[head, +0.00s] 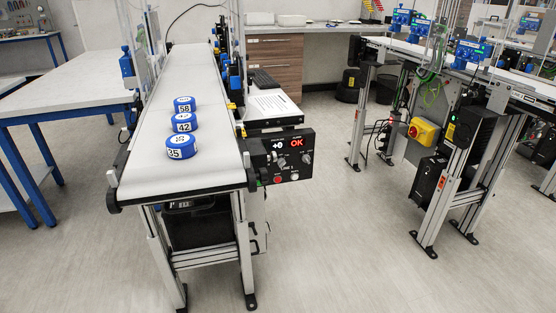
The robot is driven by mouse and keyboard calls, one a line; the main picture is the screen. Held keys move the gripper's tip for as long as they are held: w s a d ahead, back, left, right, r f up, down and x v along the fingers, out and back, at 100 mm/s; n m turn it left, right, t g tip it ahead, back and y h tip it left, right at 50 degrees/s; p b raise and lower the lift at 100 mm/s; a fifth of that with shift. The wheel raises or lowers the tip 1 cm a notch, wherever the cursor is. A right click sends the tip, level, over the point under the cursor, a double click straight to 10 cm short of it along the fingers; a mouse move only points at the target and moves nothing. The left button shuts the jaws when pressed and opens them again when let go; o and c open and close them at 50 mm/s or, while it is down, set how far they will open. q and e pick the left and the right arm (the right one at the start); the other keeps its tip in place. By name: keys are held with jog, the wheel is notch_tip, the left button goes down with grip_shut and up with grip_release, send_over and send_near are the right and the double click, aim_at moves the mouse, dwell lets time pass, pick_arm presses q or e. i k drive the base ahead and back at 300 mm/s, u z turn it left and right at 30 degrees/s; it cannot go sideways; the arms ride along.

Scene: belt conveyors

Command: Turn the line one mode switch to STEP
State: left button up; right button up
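A black control panel (266,173) is fixed to the right side of the near end of the white belt conveyor (180,100). It carries a small display reading +0 and a red-lit display (297,142) reading OK. Below these are small knobs or switches, including one at the right (306,158), with a red button (278,180) and a white button (295,177) along the bottom. The labels are too small to read surely, so I cannot tell which switch is the mode switch or its position. Neither of my grippers is in view.
Blue-and-white numbered round pieces, 35 (181,147), 42 (184,123) and 58 (184,104), sit on the belt. A white table (80,83) with blue legs stands left. Another conveyor frame with a yellow-and-red switch (424,132) stands right. The floor before the panel is clear.

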aim_at(306, 158)
jog(key=u, duration=0.55)
jog(key=i, duration=1.2)
jog(key=z, duration=0.3)
